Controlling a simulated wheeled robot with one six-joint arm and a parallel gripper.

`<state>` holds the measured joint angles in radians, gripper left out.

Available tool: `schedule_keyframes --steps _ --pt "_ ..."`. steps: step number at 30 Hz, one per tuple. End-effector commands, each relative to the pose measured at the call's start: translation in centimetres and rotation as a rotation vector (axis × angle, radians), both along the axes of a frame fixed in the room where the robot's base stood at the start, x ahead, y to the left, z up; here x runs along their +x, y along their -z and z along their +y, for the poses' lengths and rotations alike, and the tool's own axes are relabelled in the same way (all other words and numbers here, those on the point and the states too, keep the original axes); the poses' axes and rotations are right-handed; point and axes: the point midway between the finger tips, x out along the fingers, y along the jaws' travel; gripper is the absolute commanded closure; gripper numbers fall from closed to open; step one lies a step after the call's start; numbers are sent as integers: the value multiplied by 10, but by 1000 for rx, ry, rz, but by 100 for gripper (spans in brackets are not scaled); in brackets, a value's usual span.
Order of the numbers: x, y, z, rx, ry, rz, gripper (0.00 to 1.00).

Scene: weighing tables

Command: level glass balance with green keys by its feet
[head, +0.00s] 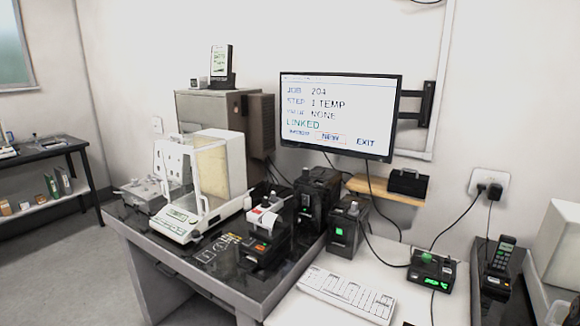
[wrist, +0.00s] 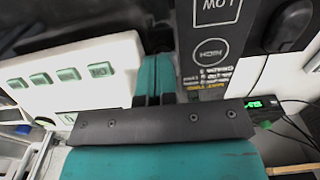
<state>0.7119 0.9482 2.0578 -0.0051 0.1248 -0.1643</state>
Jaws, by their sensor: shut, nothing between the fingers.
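The glass balance (head: 208,170), white with clear panes, stands on the dark-topped table at left of centre in the head view. Its low front panel (head: 180,228) has a small lit display and faces the front. In the wrist view, a white body with several pale green keys (wrist: 68,76) in a row fills the left side, close to my fingers. My gripper (wrist: 153,80) has teal fingers, shut together and empty, just right of these keys. Contact with the white body cannot be told. My gripper is not in the head view. The balance's feet and level bubble cannot be made out.
A dark panel with round printed labels (wrist: 209,52) is right of my fingers. A small printer (head: 262,222) and black boxes (head: 315,205) stand right of the balance. A keyboard (head: 345,294) lies in front of them. The wall monitor (head: 337,115) reads "STEP 1 TEMP".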

Motion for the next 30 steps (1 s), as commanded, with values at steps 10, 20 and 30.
schedule_keyframes --steps 10,20,30 --pt "-8 13 -2 -1 11 13 100" --pt "-15 -1 3 3 13 19 100" --pt "-11 -49 7 3 3 15 100"
